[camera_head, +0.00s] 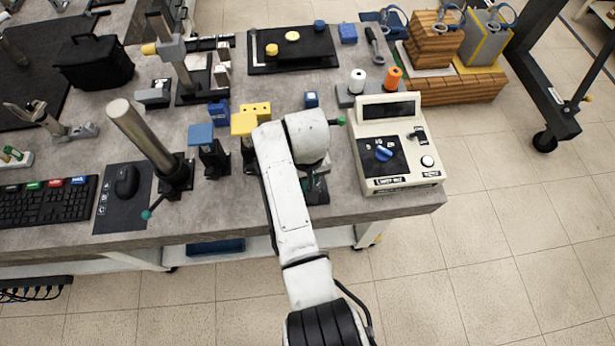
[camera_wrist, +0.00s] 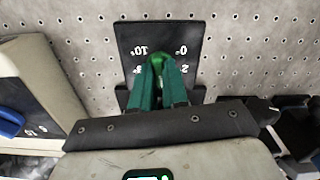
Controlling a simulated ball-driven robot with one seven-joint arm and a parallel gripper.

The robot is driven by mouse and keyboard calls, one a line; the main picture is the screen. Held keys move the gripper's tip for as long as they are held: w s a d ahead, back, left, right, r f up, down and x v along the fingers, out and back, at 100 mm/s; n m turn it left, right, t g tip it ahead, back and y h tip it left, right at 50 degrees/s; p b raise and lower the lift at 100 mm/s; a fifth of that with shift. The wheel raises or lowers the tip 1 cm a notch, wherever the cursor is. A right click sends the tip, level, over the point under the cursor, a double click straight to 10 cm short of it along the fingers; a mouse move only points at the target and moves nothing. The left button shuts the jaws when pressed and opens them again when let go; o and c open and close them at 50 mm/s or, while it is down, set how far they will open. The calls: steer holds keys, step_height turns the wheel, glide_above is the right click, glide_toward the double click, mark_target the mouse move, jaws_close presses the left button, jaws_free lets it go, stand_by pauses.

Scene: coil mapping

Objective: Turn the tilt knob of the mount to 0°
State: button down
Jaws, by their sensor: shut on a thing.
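In the wrist view the mount's dark plate (camera_wrist: 128,38) carries upside-down white marks, with 0° at the upper right and 10° at the upper left. Two lower marks are partly hidden by my fingers. My gripper (camera_wrist: 160,68) has its green fingers shut on a small green knob (camera_wrist: 158,58), which lies between the upper two marks in the picture. The knob's pointing direction is hidden. In the head view my arm covers most of the mount, and only a dark part (camera_head: 317,192) shows below my wrist.
A beige instrument box (camera_head: 397,150) with a blue dial stands close to the right of the mount. A yellow-topped block (camera_head: 244,124) and a blue-topped post (camera_head: 201,134) stand to the left. The table's front edge (camera_head: 340,212) is near.

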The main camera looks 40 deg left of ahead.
steer(key=n, duration=0.7)
steer(key=shift+w, duration=0.1)
steer(key=n, duration=0.6)
steer(key=shift+n, duration=0.4)
steer(key=n, duration=0.5)
steer(key=shift+a+n+b, duration=0.1)
steer(key=shift+n+b, duration=0.4)
steer(key=shift+n, duration=1.6)
steer(key=shift+r, duration=0.1)
steer(key=c, duration=1.1)
jaws_free()
steer(key=shift+c, duration=0.2)
